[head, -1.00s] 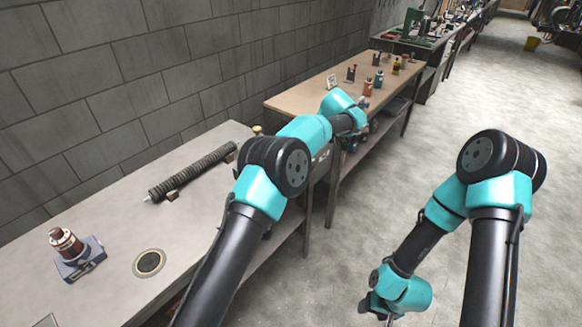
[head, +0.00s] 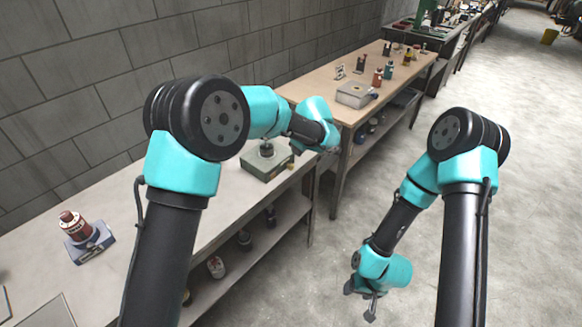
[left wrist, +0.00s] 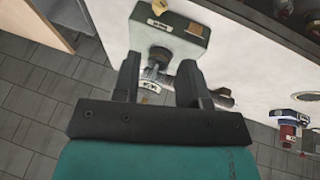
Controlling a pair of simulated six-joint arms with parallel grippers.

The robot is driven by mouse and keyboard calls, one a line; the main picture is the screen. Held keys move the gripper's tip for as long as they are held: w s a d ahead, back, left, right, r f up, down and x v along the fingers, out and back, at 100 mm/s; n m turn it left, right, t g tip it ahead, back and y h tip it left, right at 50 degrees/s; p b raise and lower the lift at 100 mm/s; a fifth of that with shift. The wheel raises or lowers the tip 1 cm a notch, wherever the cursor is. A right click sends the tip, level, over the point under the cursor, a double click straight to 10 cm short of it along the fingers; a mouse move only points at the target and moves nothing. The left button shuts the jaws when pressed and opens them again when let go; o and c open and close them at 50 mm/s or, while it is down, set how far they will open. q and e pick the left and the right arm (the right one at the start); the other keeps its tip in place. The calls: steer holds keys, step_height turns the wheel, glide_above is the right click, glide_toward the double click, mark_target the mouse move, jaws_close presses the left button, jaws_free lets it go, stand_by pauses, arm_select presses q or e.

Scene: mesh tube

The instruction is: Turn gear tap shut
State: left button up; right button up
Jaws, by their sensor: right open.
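A green box with a pale face and a dark metal gear tap (head: 266,149) on it sits near the end of the grey bench (head: 225,200). In the left wrist view the gear tap (left wrist: 153,76) shows between and just past the fingers of my left gripper (left wrist: 160,63), which are spread apart. I cannot tell whether they touch it. A small yellow piece (left wrist: 158,8) is at the box's far edge. In the head view my left arm reaches over the bench and its fingers are not clear. My right gripper (head: 366,300) hangs open and empty above the floor.
A red-brown bottle stands on a blue base (head: 88,240) at the bench's left. A wooden table (head: 335,90) beyond holds a pale box (head: 356,94) and several small items. Bottles stand on the shelf below.

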mark_target(293, 168)
arm_select(q)
steer(key=shift+f, duration=0.1)
steer(key=x, duration=1.7)
steer(key=shift+w+f, duration=0.1)
steer(key=shift+f, duration=0.05)
steer(key=shift+c, duration=0.3)
steer(key=c, duration=0.6)
